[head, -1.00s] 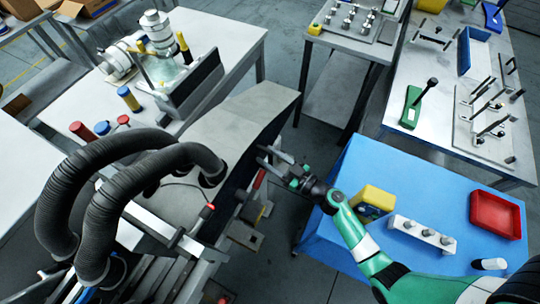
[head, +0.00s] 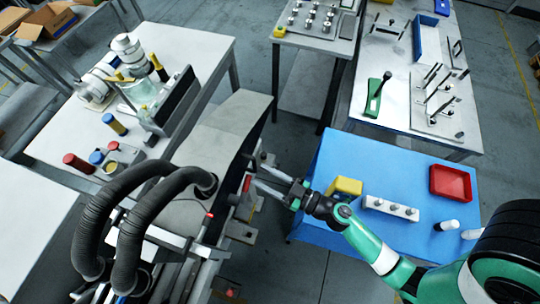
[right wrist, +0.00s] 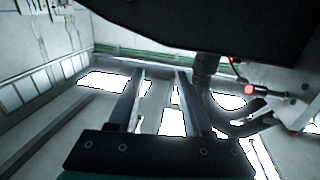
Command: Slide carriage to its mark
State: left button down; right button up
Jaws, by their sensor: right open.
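My right gripper (head: 260,177) is open and empty beside the machine's dark side. I cannot tell for sure which part is the carriage, and no mark can be made out. In the right wrist view the two fingers of this gripper (right wrist: 160,74) stand apart with nothing between them. A dark overhang (right wrist: 190,22) is above them, and a red-tipped lever (right wrist: 250,89) is to their right. My left gripper is not in view.
Thick black hoses (head: 95,215) arch over the machine's left part. A blue table (head: 330,165) at the right holds a yellow block (head: 347,186), a white block with round pegs (head: 390,207) and a red tray (head: 434,181). Floor shows between machine and blue table.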

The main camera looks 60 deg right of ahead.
jog(key=s, duration=0.1)
jog(key=s+a+r, duration=0.1)
jog(key=s, duration=0.1)
jog(key=shift+a+r, duration=0.25)
jog(key=shift+a, duration=0.15)
